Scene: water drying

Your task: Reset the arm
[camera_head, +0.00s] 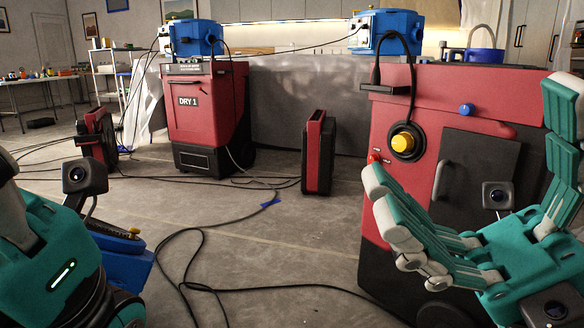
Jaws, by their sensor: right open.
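My right gripper (470,138) is at the right side of the head view, teal and white. Its fingers are spread wide with nothing between them, so it is open and empty. It appears in front of the large red and black machine (440,90) with a yellow knob (405,141) and a blue knob. I cannot tell whether the fingers touch the machine. At the lower left, teal parts of my own body show, with a small camera. My left gripper's fingers are not in view.
A red machine labelled DRY 1 (190,104) stands at the back with a blue unit (190,38) on top. A slim red unit (319,150) stands on the floor. Black cables (200,235) run across the floor. A low blue object (125,255) lies at lower left.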

